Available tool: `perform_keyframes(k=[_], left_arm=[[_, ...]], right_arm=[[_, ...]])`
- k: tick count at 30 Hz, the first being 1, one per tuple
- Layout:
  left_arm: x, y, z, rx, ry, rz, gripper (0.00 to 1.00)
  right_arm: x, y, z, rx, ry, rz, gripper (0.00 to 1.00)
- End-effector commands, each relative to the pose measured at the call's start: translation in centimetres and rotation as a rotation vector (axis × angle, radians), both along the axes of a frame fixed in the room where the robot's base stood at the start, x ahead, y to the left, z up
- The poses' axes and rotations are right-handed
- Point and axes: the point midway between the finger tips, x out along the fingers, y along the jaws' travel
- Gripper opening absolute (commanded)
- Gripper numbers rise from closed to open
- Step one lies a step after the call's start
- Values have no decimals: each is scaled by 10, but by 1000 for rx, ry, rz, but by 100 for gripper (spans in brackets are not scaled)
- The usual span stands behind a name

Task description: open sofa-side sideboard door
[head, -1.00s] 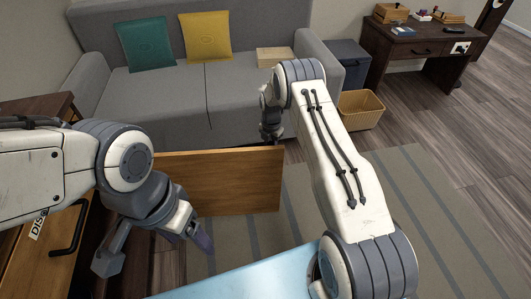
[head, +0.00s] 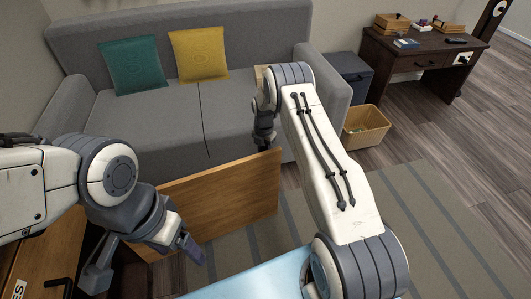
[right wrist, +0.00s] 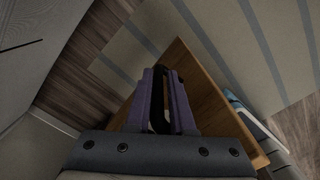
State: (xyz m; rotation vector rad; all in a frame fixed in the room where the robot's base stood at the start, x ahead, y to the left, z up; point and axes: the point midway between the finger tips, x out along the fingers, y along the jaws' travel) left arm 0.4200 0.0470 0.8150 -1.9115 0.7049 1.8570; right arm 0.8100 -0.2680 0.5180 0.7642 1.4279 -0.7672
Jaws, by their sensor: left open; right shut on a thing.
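The sideboard (head: 42,262) is at the lower left of the head view, partly behind my left arm. Its wooden door (head: 235,198) stands swung out from it, upright between the sofa and me; it also shows in the right wrist view (right wrist: 208,105). My right gripper (head: 264,140) is at the door's far side near its free edge. In the right wrist view its purple fingers (right wrist: 160,75) are shut on the black door handle (right wrist: 159,118). My left gripper (head: 145,262) is open and empty on the near side of the door.
A grey sofa (head: 150,110) with two cushions stands behind the door. The striped rug (head: 430,220) is clear at the right.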

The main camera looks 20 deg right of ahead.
Motion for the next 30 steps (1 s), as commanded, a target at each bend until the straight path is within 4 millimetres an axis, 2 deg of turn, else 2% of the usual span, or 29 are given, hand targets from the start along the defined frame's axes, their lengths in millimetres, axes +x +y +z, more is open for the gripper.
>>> perform_keyframes(k=[1, 5, 6, 7, 8, 21, 25, 30], left_arm=[[0, 0, 0, 0, 0, 0, 76], [0, 0, 0, 0, 0, 0, 76], [0, 0, 0, 0, 0, 0, 76], [0, 0, 0, 0, 0, 0, 76], [0, 0, 0, 0, 0, 0, 76], [0, 0, 1, 0, 0, 0, 76], [0, 0, 5, 0, 0, 0, 76], [0, 0, 11, 0, 0, 0, 76]], right_arm=[[-3, 11, -3, 9, 15, 5, 0], [-3, 13, -4, 10, 15, 8, 0], [-3, 14, -4, 10, 15, 8, 33], [-3, 14, -4, 10, 16, 9, 44], [-3, 14, -4, 10, 16, 9, 47], [-2, 11, 1, 9, 10, 5, 47], [0, 11, 21, 8, 6, 6, 47], [2, 10, 60, 7, -1, 6, 47]])
